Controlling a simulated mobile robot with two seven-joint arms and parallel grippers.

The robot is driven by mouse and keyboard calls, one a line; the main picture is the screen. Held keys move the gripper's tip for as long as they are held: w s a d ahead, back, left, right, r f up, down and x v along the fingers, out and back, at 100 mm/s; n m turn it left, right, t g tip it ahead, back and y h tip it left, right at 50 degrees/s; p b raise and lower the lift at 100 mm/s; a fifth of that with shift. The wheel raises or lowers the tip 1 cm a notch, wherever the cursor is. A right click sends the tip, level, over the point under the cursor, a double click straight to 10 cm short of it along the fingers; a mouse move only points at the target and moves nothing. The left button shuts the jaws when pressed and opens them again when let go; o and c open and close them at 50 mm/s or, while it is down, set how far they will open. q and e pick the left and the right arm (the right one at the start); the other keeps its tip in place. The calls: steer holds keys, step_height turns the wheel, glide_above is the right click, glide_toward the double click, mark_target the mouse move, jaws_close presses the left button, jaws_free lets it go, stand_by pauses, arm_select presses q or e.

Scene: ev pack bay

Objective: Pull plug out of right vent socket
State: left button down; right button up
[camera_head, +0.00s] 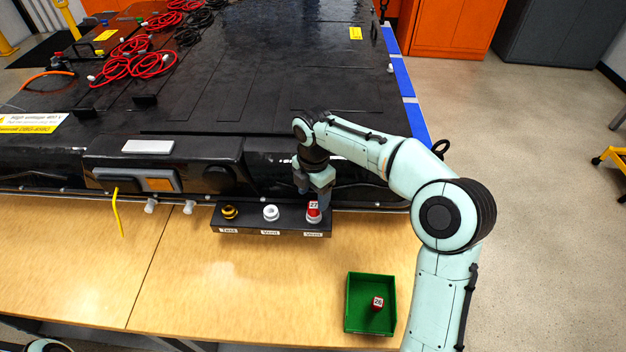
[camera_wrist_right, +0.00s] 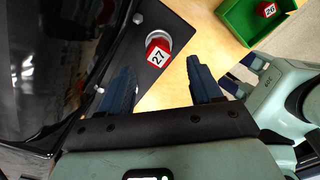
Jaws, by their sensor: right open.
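A red plug with a white top marked 27 (camera_head: 313,208) sits in the right vent socket of a black socket bar (camera_head: 245,227). It also shows in the right wrist view (camera_wrist_right: 157,54), with a pale socket ring (camera_wrist_right: 158,38) around its base. My right gripper (camera_head: 315,192) is open just behind the plug in the head view. In the right wrist view its two fingers (camera_wrist_right: 162,82) are spread, with the plug beyond the tips, roughly between them, and no contact visible. The middle vent socket (camera_head: 270,212) shows a white fitting. My left gripper is out of view.
A green tray (camera_head: 348,328) on the wooden bench (camera_head: 180,270) holds a red plug marked 26 (camera_head: 377,303). A brass fitting (camera_head: 229,211) is at the bar's left end. The black battery pack (camera_head: 230,100) rises behind the bar. The bench in front of the bar is clear.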

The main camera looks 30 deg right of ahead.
mark_target(313, 206)
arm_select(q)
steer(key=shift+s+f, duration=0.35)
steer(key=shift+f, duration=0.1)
arm_select(e)
steer(key=shift+w+f, duration=0.1)
steer(key=shift+f, duration=2.55)
jaws_close()
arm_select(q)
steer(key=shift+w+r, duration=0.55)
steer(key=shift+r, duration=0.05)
arm_select(e)
steer(key=shift+r, duration=0.75)
